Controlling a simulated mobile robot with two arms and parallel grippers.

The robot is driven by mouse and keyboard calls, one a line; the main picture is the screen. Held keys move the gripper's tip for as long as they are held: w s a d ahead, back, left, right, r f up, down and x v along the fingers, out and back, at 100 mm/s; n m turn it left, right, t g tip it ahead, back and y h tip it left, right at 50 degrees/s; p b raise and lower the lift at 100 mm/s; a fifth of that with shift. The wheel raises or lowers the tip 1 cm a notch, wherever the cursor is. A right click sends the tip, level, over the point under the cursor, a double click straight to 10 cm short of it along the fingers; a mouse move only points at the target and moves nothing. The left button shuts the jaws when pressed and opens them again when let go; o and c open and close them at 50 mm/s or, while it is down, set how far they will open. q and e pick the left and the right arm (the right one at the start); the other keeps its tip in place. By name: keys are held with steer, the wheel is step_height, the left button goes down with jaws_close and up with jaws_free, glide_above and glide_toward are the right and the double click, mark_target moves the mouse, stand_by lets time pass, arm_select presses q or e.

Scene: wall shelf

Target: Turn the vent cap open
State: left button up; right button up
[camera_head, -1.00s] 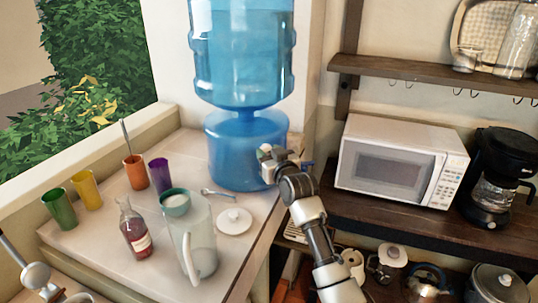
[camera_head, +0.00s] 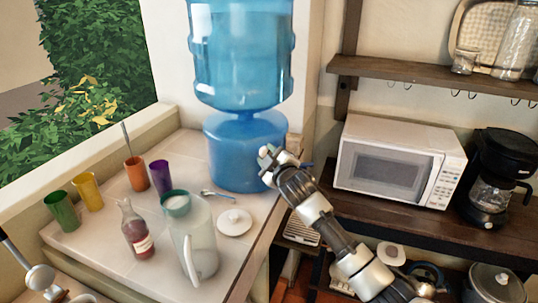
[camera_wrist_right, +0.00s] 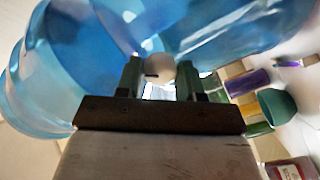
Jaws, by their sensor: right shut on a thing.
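The blue water dispenser (camera_head: 232,150) stands on the light counter, with a large blue bottle (camera_head: 243,55) on top. My right gripper (camera_head: 268,162) is at the right side of the dispenser's lower part. A small white round knob, apparently the vent cap (camera_wrist_right: 158,68), sits between its two fingers in the right wrist view. The gripper is shut on it. In the head view, a white round tip at the gripper may be the same cap, but its outline is partly hidden by the fingers. How far the cap is turned cannot be told.
On the counter left of my arm stand a pitcher (camera_head: 198,235), a white lid (camera_head: 234,222), a red bottle (camera_head: 137,228) and several coloured cups. A microwave (camera_head: 395,160) and a coffee maker (camera_head: 495,175) are on the wooden shelf at right.

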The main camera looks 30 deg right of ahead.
steer(key=shift+r+n+p, duration=0.1)
steer(key=shift+n+p, duration=1.1)
steer(key=shift+n, duration=3.8)
steer(key=o, duration=0.9)
